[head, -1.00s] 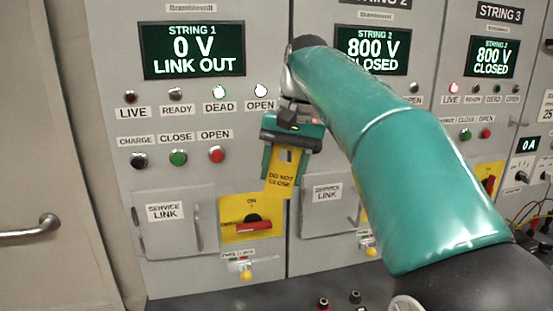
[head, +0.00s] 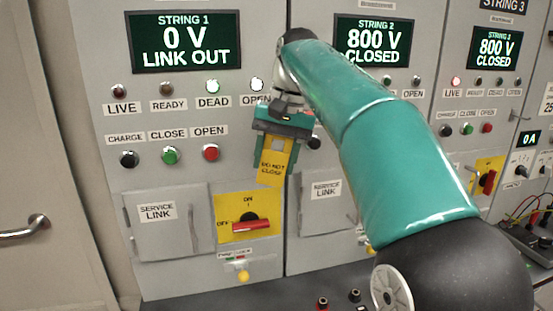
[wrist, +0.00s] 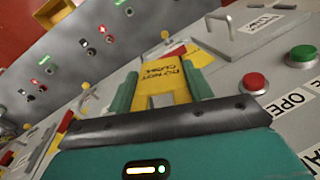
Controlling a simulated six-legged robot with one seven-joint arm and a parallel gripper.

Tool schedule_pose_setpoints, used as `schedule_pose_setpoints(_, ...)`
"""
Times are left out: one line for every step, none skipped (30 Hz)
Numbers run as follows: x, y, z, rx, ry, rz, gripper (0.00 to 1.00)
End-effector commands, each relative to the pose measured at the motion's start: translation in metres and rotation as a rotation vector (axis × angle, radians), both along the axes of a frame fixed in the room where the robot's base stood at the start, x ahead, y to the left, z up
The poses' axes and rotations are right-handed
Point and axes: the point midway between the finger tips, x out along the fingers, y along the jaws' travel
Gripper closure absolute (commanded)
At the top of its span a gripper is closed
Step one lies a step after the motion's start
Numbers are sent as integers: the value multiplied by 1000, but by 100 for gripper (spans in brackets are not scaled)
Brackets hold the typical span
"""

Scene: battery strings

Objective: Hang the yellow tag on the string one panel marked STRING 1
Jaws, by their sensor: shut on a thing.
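The yellow tag (head: 273,165), marked DO NOT CLOSE, hangs from my gripper (head: 275,150), which is shut on it. The tag also shows between the fingers in the wrist view (wrist: 165,75). The string one panel (head: 85,60) is at the left in the head view; its display (head: 185,40) reads STRING 1, 0 V, LINK OUT. My gripper is in front of this panel's right side, right of the red OPEN button (head: 211,152). Below the tag and to its left is a red handle (head: 237,225) on a yellow plate (head: 222,205), turned sideways toward OFF. Whether the tag touches the panel cannot be told.
A service link door (head: 165,245) with a handle is left of the yellow plate, and a yellow knob (head: 243,277) is below it. The STRING 2 panel (head: 320,240) is to the right, partly behind my arm. A dark ledge (head: 200,303) runs along the bottom.

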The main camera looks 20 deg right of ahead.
Motion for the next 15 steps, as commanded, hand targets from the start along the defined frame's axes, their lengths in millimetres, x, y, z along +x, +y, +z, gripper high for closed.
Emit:
schedule_pose_setpoints(3, 0, 0, 1, -1, 1, 71)
schedule_pose_setpoints(5, 1, 0, 1, -1, 1, 71)
schedule_pose_setpoints(8, 1, 0, 1, 0, 1, 71)
schedule_pose_setpoints(9, 1, 0, 1, -1, 2, 71)
schedule_pose_setpoints(11, 1, -1, 1, -1, 2, 71)
schedule_pose_setpoints(14, 1, -1, 1, -1, 2, 71)
schedule_pose_setpoints(15, 1, -1, 1, -1, 2, 71)
schedule_pose_setpoints(17, 1, -1, 1, -1, 2, 71)
schedule_pose_setpoints(20, 0, -2, 2, -1, 2, 71)
schedule_pose_setpoints(22, 0, -2, 1, -1, 2, 71)
schedule_pose_setpoints(24, 0, -2, 1, -2, 2, 71)
schedule_pose_setpoints(26, 0, -2, 0, -3, 2, 71)
schedule_pose_setpoints(28, 0, -2, 1, -2, 2, 71)
schedule_pose_setpoints(29, 0, -2, 1, -1, 1, 71)
schedule_pose_setpoints(32, 0, -3, 1, -1, 1, 71)
